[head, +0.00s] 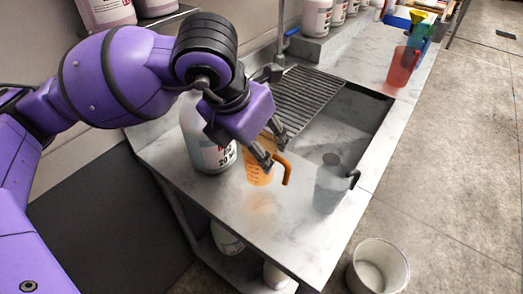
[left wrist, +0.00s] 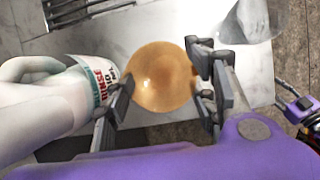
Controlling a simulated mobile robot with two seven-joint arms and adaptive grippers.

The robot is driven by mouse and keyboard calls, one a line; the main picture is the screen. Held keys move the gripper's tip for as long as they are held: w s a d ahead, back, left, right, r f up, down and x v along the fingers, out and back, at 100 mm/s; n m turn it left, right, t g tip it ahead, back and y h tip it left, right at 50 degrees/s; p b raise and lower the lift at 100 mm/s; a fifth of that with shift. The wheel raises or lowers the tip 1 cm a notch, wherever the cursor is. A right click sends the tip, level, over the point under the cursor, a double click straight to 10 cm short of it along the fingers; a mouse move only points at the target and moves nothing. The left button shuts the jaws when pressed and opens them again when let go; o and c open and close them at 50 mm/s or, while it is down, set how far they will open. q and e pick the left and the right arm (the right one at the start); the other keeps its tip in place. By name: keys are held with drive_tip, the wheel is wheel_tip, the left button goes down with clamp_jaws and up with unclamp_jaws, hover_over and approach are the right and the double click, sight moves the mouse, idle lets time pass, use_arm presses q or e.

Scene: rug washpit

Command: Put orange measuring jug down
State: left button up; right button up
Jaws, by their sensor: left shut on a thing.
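The orange measuring jug (head: 258,170) is see-through, with its handle pointing right, over the front part of the marble-look counter (head: 225,194). My left gripper (head: 268,152) is shut on it near the top, with a finger on either side. In the left wrist view the jug (left wrist: 162,76) shows from above as a round orange shape between the fingers of my left gripper (left wrist: 160,85). It looks upright. A faint orange tint shows on the counter below it; I cannot tell whether its base touches. My right gripper does not show in the head view.
A large white rinse bottle (head: 207,145) stands close left of the jug; a clear grey jug (head: 330,188) stands to its right. Behind are the sink (head: 345,125) and drain grid (head: 302,95). A red jug (head: 402,66) is at the far end. A bucket (head: 378,268) is on the floor.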

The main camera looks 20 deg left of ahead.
use_arm(q)
drive_tip(key=shift+w+a+f, duration=0.3)
drive_tip(key=shift+a+f, duration=0.05)
drive_tip(key=shift+f, duration=0.2)
drive_tip(key=f, duration=0.3)
drive_tip(key=shift+w+a+f, duration=0.15)
drive_tip(key=shift+a+f, duration=0.1)
drive_tip(key=shift+f, duration=0.3)
drive_tip(key=o, duration=1.3)
drive_tip(key=shift+r, duration=0.1)
